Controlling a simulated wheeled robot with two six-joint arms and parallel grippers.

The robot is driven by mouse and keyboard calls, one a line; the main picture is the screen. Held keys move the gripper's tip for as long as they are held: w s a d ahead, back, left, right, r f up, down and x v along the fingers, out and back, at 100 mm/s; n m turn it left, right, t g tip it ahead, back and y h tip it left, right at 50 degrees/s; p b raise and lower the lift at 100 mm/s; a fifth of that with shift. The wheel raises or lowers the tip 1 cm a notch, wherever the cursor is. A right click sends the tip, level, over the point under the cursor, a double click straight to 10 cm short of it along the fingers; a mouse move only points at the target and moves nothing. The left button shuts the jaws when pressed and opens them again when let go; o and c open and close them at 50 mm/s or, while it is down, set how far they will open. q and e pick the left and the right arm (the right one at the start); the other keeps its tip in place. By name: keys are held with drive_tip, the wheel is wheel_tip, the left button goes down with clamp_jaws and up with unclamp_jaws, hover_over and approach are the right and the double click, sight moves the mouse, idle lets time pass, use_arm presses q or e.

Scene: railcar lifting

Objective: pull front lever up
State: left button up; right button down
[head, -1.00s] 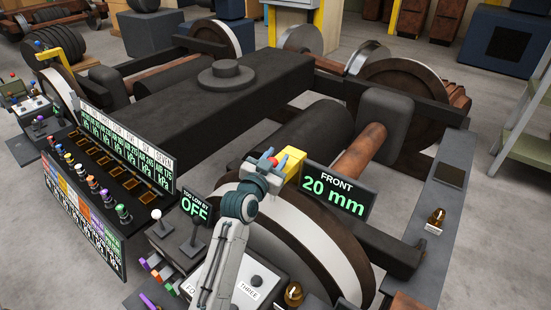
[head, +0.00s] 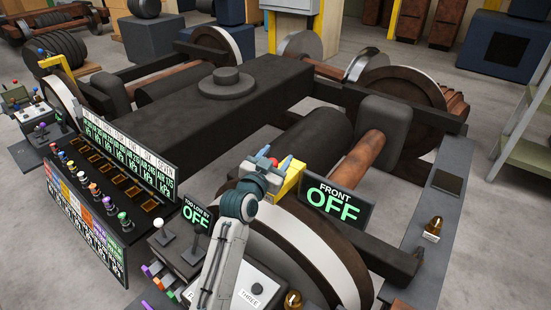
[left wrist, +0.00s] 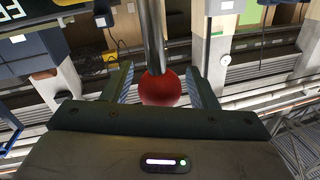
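The front lever shows as a red ball knob (head: 264,152) beside a yellow bracket (head: 292,181) on the front wheelset. In the left wrist view the red knob (left wrist: 160,88) sits on a grey metal rod (left wrist: 154,35). My left gripper (head: 266,162) is at the knob. In the left wrist view its two fingers (left wrist: 160,84) stand apart on either side of the knob, with a narrow gap showing on each side. The front display (head: 336,205) beside the bracket reads OFF. My right gripper is in neither view.
A control desk with coloured knobs (head: 98,192) stands at the left. A second display (head: 195,214) reading OFF and two small levers are left of my arm. A large wheel (head: 322,255) lies below the gripper. A grey beam (head: 440,195) with a brass knob is right.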

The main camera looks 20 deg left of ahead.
use_arm(q)
drive_tip(key=shift+f, duration=0.1)
drive_tip(key=shift+s+a+f, duration=0.1)
drive_tip(key=shift+s+f, duration=0.05)
drive_tip(key=shift+s, duration=0.15)
drive_tip(key=s+a+b, duration=0.1)
drive_tip(key=s+b, duration=0.2)
drive_tip(key=s, duration=0.7)
drive_tip(key=shift+a+r+b, duration=0.2)
drive_tip(key=shift+a+b, duration=0.05)
drive_tip(key=shift+b, duration=0.15)
drive_tip(key=shift+s+f, duration=0.1)
